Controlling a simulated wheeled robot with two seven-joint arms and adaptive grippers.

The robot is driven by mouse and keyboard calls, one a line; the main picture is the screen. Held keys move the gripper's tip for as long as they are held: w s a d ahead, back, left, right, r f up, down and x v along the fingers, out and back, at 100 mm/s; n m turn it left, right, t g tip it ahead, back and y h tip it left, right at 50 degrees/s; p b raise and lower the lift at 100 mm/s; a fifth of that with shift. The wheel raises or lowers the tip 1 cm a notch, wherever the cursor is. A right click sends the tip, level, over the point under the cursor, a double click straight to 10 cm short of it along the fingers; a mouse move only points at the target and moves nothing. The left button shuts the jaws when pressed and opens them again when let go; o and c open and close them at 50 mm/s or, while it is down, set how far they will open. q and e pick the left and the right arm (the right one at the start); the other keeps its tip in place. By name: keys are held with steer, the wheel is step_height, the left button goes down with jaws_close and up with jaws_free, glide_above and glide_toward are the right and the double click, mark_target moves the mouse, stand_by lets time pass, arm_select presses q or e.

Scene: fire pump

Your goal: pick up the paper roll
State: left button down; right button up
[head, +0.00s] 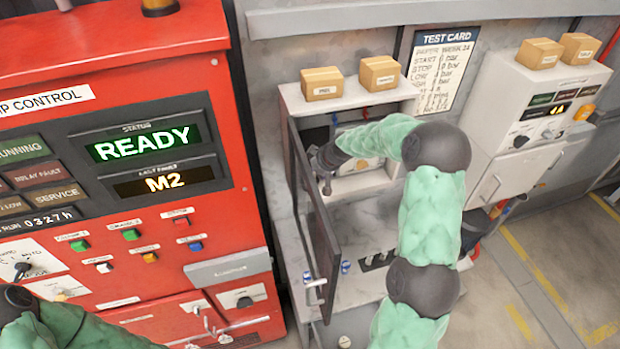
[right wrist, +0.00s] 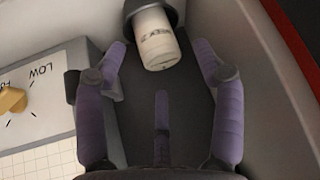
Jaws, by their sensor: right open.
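The paper roll (right wrist: 158,45) is white with printed lettering and shows in the right wrist view, its far end in a dark round holder (right wrist: 148,10). My right gripper (right wrist: 161,55) is open, its purple fingers spread to the left and right of the roll's near end. The roll appears just ahead of the fingers; contact cannot be told. In the head view my right gripper (head: 324,166) reaches into the open wall cabinet (head: 292,103), partly hidden by its door, and I cannot make out the roll there. My left gripper is out of view; only its arm shows at lower left.
The cabinet's dark door (head: 318,205) stands open left of my right arm. Two cardboard boxes (head: 322,83) (head: 380,73) sit on top. A red pump control panel (head: 150,150) fills the left. A panel marked LOW (right wrist: 35,90) lies left of the fingers.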

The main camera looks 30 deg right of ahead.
steer(key=shift+x, duration=1.45)
steer(key=shift+s, duration=0.1)
steer(key=c, duration=1.1)
steer(key=shift+r, duration=0.15)
